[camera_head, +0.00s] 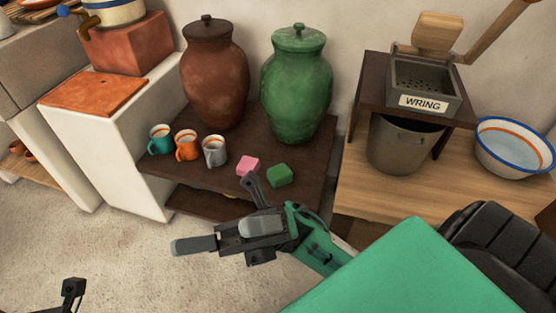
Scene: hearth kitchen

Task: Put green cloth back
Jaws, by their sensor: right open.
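A small folded green cloth (280,176) lies on the dark wooden shelf top, in front of the green jar and right of a pink cloth (247,165). My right gripper (218,214) is open, with its fingers spread wide and nothing between them. It hangs in front of the shelf, nearer the camera than the cloths, and one finger points up towards the gap between them. A small dark part of my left gripper (72,290) shows at the lower left edge; its jaws cannot be made out.
A brown jar (214,80) and a green jar (296,90) stand behind teal, orange and grey mugs (187,145) on the dark shelf (310,160). At right are a box marked WRING (424,85), a metal bucket (402,145) and a basin (513,150).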

